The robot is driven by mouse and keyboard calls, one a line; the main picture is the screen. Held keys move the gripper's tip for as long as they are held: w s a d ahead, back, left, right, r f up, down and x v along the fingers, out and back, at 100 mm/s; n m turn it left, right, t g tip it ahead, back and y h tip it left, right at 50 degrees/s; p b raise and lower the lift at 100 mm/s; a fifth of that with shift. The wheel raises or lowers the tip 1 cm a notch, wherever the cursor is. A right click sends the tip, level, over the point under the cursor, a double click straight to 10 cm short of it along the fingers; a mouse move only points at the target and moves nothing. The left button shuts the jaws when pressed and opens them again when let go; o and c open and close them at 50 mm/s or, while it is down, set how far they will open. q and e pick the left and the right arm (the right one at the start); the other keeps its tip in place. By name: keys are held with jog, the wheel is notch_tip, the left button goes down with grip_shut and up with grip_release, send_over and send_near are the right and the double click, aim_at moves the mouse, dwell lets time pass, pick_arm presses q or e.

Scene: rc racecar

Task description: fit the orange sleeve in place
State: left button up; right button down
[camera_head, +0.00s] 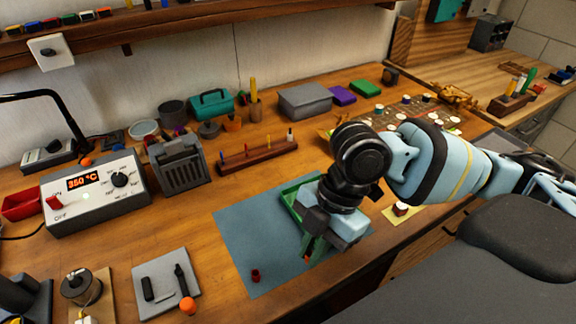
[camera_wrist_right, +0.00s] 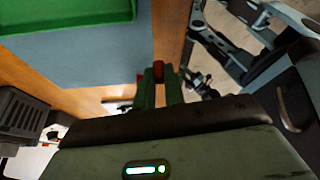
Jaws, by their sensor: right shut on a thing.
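My right gripper (camera_head: 309,258) points down over the front right of the blue-grey mat (camera_head: 237,225). Its green fingers are shut on a small red-orange piece (camera_wrist_right: 158,70), which shows between the fingertips in the right wrist view. The piece looks like the orange sleeve, but it is too small and dark to be sure. A small dark red cylinder (camera_head: 255,275) stands on the mat, left of the gripper. My left gripper is not in view.
A green tray (camera_head: 289,198) lies on the mat behind the right gripper, partly hidden by my arm. A grey plate (camera_head: 150,266) with dark tools is at the front left. A control box (camera_head: 95,195) reads 350 °C. The mat's left part is clear.

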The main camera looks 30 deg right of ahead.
jog(key=w+m+t, duration=0.1)
jog(key=w+m, duration=0.1)
jog(key=m, duration=0.1)
jog(key=w+d+m+t, duration=0.1)
jog(key=w+m, duration=0.1)
jog(key=m, duration=0.1)
jog(key=w+m+t, duration=0.1)
jog(key=w+m, duration=0.1)
jog(key=m, duration=0.1)
jog(key=shift+w+d+t, duration=0.15)
jog(key=shift+w+t, duration=0.05)
jog(key=shift+t, duration=0.1)
jog(key=w+m+h, duration=0.1)
jog(key=w+m, duration=0.1)
jog(key=m, duration=0.1)
jog(key=w+m+t+h, duration=0.1)
jog(key=m, duration=0.2)
jog(key=w+d+r+m+h, duration=0.1)
jog(key=w+m, duration=0.1)
jog(key=m, duration=0.1)
jog(key=shift+w+d+r+t, duration=0.1)
jog(key=shift+w+t, duration=0.2)
jog(key=shift+t, duration=0.1)
jog(key=m, duration=0.1)
jog(key=w+m, duration=0.1)
jog(key=h, duration=0.1)
jog(key=shift+w+d+r+m, duration=0.15)
jog(key=shift+d+r+m, duration=0.1)
jog(key=shift+m, duration=0.15)
jog(key=shift+w, duration=0.1)
